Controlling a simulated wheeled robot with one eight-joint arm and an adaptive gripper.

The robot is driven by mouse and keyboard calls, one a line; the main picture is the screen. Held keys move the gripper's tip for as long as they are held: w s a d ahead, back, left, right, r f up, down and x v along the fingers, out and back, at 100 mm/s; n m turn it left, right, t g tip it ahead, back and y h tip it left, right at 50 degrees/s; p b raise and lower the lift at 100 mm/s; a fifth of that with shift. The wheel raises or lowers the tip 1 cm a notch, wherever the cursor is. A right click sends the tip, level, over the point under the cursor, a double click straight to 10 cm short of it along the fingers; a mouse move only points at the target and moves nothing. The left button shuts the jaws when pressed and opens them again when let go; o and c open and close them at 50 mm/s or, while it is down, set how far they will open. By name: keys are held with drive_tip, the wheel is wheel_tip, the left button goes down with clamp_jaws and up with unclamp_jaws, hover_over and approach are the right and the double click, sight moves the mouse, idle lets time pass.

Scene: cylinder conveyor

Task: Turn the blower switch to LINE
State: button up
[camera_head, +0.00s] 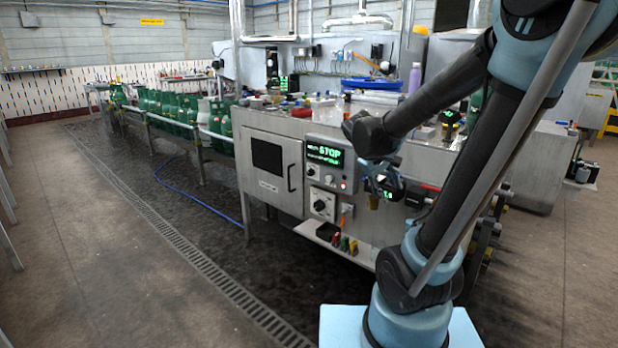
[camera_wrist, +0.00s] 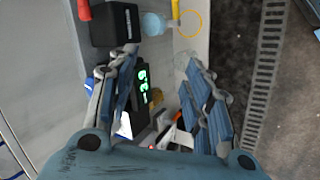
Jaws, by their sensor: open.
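A grey steel cabinet carries a control panel (camera_head: 328,165) with a green display that reads STOP. Below it is a pale plate with a black rotary switch (camera_head: 321,204); its lettering and pointer setting are too small to read, so I cannot confirm it is the blower switch. My gripper (camera_head: 385,182) is to the right of this panel, near the cabinet front, partly lost among my arm links. In the wrist view my gripper (camera_wrist: 160,62) has its two fingers spread apart with nothing held. A small green digital display (camera_wrist: 143,85) shows between the fingers, partly covered by the left one.
A narrow shelf (camera_head: 320,234) with coloured items juts from the cabinet below the switch. Green cylinders (camera_head: 180,112) line the conveyor at left. A black box (camera_wrist: 116,24) and yellow ring (camera_wrist: 190,22) lie beyond my fingers. The floor left of the drain grate (camera_head: 205,268) is clear.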

drive_tip(key=w+a+n+t+h, duration=0.25)
drive_tip(key=w+a, duration=0.35)
drive_tip(key=w, duration=0.5)
drive_tip(key=n+t+h, duration=0.3)
drive_tip(key=n+t, duration=0.5)
drive_tip(key=t, duration=0.1)
approach(309, 173)
drive_tip(key=shift+m+g, duration=0.25)
drive_tip(key=x, duration=0.9)
drive_tip(key=shift+w+d+r, duration=0.1)
drive_tip(key=shift+w+d, duration=0.1)
drive_tip(key=c, duration=1.1)
